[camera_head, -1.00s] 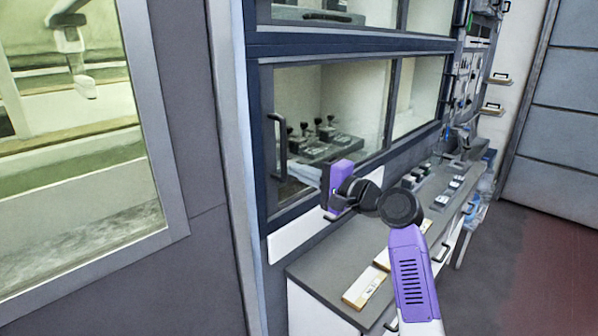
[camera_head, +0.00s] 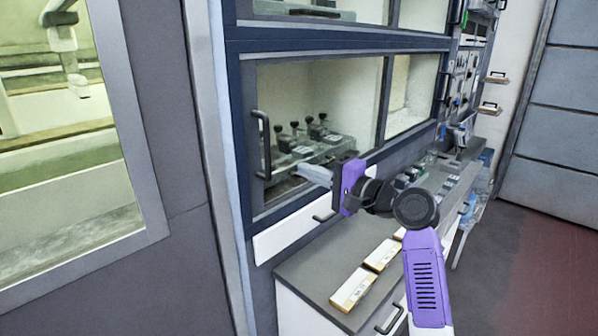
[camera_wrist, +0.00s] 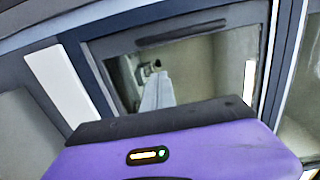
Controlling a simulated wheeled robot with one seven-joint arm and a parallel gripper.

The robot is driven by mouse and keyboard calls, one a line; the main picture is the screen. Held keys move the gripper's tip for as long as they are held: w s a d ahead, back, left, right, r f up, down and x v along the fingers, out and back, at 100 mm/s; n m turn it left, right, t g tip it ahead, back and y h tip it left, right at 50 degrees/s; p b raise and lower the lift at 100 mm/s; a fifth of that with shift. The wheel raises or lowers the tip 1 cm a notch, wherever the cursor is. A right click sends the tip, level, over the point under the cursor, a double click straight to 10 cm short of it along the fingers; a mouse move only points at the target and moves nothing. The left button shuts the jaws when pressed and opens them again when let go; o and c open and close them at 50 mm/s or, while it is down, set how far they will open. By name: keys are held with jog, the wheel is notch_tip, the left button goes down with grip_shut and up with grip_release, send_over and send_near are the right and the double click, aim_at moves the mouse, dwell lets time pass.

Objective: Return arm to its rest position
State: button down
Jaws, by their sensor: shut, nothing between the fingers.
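My gripper (camera_head: 313,174) is in the middle of the head view. Its pale fingers point left from the purple hand, in front of the glazed cabinet. The fingers are shut and hold nothing. In the wrist view the closed fingers (camera_wrist: 156,92) stick out beyond the dark edge of the purple hand, with the cabinet window behind them. My arm is bent and reaches up over the grey counter (camera_head: 318,268).
A cabinet with a dark blue frame (camera_head: 300,45) and a black door handle (camera_head: 262,145) stands close behind the gripper. Pale boxes (camera_head: 353,288) lie on the counter. A large window (camera_head: 130,150) is at left. Open floor (camera_head: 520,270) lies at right.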

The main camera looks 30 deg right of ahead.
jog(key=s+d+r+t+h+b, duration=0.1)
jog(key=s+d+r+t+h, duration=0.15)
jog(key=s+d+h, duration=0.55)
notch_tip(320, 180, down, 6)
jog(key=s+n+t, duration=0.1)
jog(key=s, duration=0.1)
jog(key=s+a+f+n+g, duration=0.1)
jog(key=s+a+f+n, duration=0.3)
jog(key=s, duration=1)
jog(key=s+a+f+n+g, duration=0.2)
jog(key=s+a+f+n, duration=0.2)
jog(key=s+a+f, duration=0.4)
jog(key=s+a+f+n+g+y, duration=0.1)
jog(key=s+a+f+n, duration=0.3)
jog(key=s, duration=1.6)
notch_tip(320, 180, down, 4)
jog(key=shift+s+a+f+g, duration=0.15)
jog(key=shift+s+a+g, duration=0.1)
jog(key=shift+a+g, duration=0.6)
jog(key=shift+a, duration=0.2)
